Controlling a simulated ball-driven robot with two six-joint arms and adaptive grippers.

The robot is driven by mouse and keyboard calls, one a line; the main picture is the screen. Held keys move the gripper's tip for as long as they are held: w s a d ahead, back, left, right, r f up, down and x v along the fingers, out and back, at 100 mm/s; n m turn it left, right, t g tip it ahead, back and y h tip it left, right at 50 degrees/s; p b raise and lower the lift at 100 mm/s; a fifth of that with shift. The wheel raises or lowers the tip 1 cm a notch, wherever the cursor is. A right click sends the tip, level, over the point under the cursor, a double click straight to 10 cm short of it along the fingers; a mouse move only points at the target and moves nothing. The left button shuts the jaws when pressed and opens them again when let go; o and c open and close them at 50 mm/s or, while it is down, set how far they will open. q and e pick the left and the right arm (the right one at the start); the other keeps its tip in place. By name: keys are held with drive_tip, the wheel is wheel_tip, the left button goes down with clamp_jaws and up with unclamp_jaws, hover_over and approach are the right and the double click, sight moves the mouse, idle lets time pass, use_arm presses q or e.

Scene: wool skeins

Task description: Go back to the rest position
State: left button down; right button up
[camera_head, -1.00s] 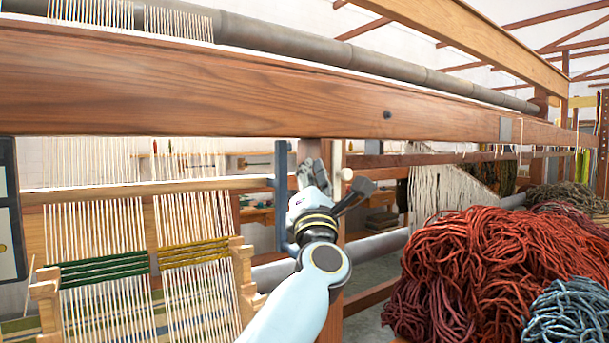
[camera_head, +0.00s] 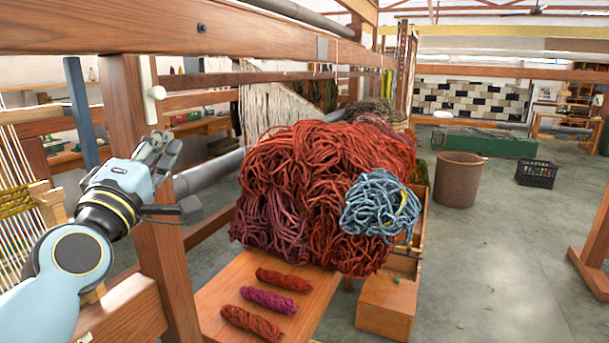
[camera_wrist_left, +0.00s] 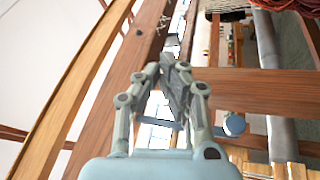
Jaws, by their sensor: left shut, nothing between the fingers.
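My left gripper (camera_head: 160,150) is at the left of the head view, raised in front of the wooden loom post (camera_head: 150,220). Its fingers are shut and nothing is between them. In the left wrist view the gripper (camera_wrist_left: 172,62) also shows with its fingertips together, with loom beams behind it. My right gripper is in neither view.
A large heap of red wool (camera_head: 325,180) with a blue skein (camera_head: 380,205) lies right of my left arm. Several small skeins lie on a wooden bench (camera_head: 320,305). A brown bin (camera_head: 457,180) and a black crate (camera_head: 536,173) stand on open floor at right.

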use_arm(q)
drive_tip(key=s+d+f+m+g+h, duration=0.3)
drive_tip(key=s+f+m+g, duration=0.5)
drive_tip(key=f, duration=0.4)
drive_tip(key=s+a+f+m+g+y, duration=0.2)
drive_tip(key=s+f+m+g, duration=0.15)
drive_tip(key=s, duration=0.55)
drive_tip(key=s+a+f+m+g+y, duration=0.1)
drive_tip(key=s+a+f+m+g, duration=0.15)
drive_tip(key=s+f, duration=0.45)
drive_tip(key=s+a+f+m+g+y, duration=0.2)
drive_tip(key=s+a+g, duration=0.15)
drive_tip(key=s, duration=0.65)
wheel_tip(320, 180, down, 36)
drive_tip(key=s+a+g+b, duration=0.2)
drive_tip(key=s+b, duration=0.1)
drive_tip(key=b, duration=0.5)
drive_tip(key=s+f+g+b, duration=0.1)
drive_tip(key=s+f+b, duration=0.4)
drive_tip(key=s+f, duration=1.2)
wheel_tip(320, 180, down, 3)
drive_tip(key=shift+s+a+r+n, duration=0.1)
drive_tip(key=shift+s+a+n, duration=0.15)
drive_tip(key=shift+a+n, duration=0.15)
